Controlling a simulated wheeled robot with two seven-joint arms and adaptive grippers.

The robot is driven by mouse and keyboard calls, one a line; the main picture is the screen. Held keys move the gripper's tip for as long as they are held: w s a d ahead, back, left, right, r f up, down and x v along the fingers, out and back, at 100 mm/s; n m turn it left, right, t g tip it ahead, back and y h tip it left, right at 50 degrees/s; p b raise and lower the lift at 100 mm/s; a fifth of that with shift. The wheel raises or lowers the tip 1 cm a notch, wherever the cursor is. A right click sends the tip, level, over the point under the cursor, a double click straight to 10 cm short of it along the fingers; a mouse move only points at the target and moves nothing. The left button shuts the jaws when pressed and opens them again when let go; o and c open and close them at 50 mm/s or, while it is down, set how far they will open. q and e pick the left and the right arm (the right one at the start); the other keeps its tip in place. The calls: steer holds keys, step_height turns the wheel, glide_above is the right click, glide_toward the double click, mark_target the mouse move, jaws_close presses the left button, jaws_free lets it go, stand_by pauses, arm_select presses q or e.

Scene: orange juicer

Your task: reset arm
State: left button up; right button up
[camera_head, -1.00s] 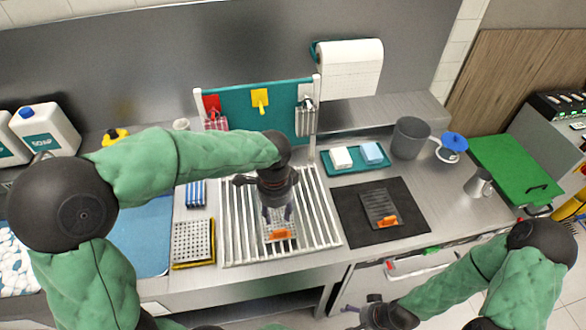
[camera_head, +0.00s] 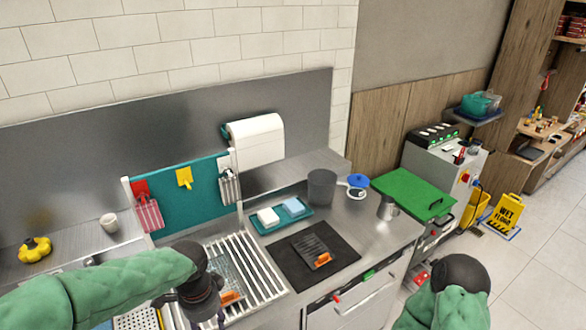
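My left arm comes in from the lower left over the counter. My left gripper (camera_head: 208,322) points down beside the slatted rack (camera_head: 262,268), and its fingers are mostly cut off by the bottom edge, so I cannot see whether they are open. A metal tool with an orange part (camera_head: 230,297) lies on the rack, just right of that gripper and partly hidden by my arm. Only the green sleeve and dark elbow of my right arm show at the lower right. My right gripper is out of view.
A similar orange-ended tool (camera_head: 322,260) lies on a black mat (camera_head: 284,267). Behind are a teal tray (camera_head: 262,229) with two blocks, a grey container (camera_head: 321,187) and a metal cup (camera_head: 387,208). A green board (camera_head: 410,190) is at right.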

arm_select(q)
steer(key=s+d+f+n+h+b, duration=0.1)
steer(key=d+f+n+h, duration=0.2)
steer(key=f, duration=0.8)
steer(key=s+d+f+n+b, duration=0.1)
steer(key=d+f+n, duration=0.3)
steer(key=f, duration=0.7)
steer(key=s+d+f+n+b, duration=0.1)
steer(key=s+f+n, duration=0.2)
steer(key=f, duration=0.4)
steer(key=s+d+f+n+h+b, duration=0.1)
steer(key=s+d+f+n, duration=0.1)
steer(key=s+f, duration=0.3)
steer(key=shift+s+f+n, duration=0.15)
steer(key=shift+f+n, duration=0.65)
steer(key=shift+f, duration=0.15)
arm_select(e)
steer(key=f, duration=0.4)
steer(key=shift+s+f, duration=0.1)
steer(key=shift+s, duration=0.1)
